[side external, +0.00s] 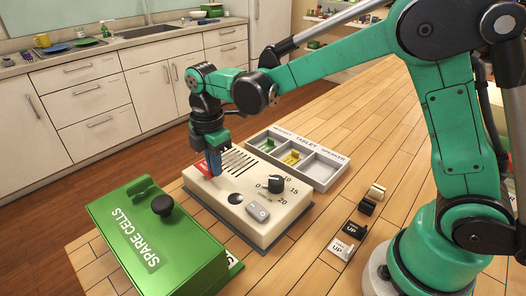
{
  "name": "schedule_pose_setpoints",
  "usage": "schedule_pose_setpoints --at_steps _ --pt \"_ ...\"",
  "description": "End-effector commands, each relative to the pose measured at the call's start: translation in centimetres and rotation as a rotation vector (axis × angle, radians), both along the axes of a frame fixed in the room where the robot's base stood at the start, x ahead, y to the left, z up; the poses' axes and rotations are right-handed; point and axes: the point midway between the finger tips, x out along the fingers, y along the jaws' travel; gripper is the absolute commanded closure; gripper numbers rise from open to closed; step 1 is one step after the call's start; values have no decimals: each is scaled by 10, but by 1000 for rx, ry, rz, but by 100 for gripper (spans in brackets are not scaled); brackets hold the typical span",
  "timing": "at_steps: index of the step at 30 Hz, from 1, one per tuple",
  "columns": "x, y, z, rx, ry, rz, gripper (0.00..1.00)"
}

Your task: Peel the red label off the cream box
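The cream box (262,227) lies on the wooden table, with a black dial, a grey switch, a round hole and dark slots on its top. The red label (202,168) shows at the box's far left part, partly hidden behind my gripper. My gripper (214,172) points down over the label, its fingertips at or very close to it. I cannot tell whether the fingers touch the label, or whether they are open or shut.
A green box marked SPARE CELLS (160,240) with a black knob stands close on the left. A grey tray (322,172) with labelled compartments lies behind the cream box, holding green and yellow pieces. Small black and cream blocks (355,229) lie to the right. Table between is clear.

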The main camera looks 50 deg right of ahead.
Motion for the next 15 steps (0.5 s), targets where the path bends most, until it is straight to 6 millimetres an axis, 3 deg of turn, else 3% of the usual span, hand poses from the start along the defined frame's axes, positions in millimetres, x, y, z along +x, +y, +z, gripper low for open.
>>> schedule_pose_setpoints --at_steps 15 --pt "-3 0 10 0 0 0 100"
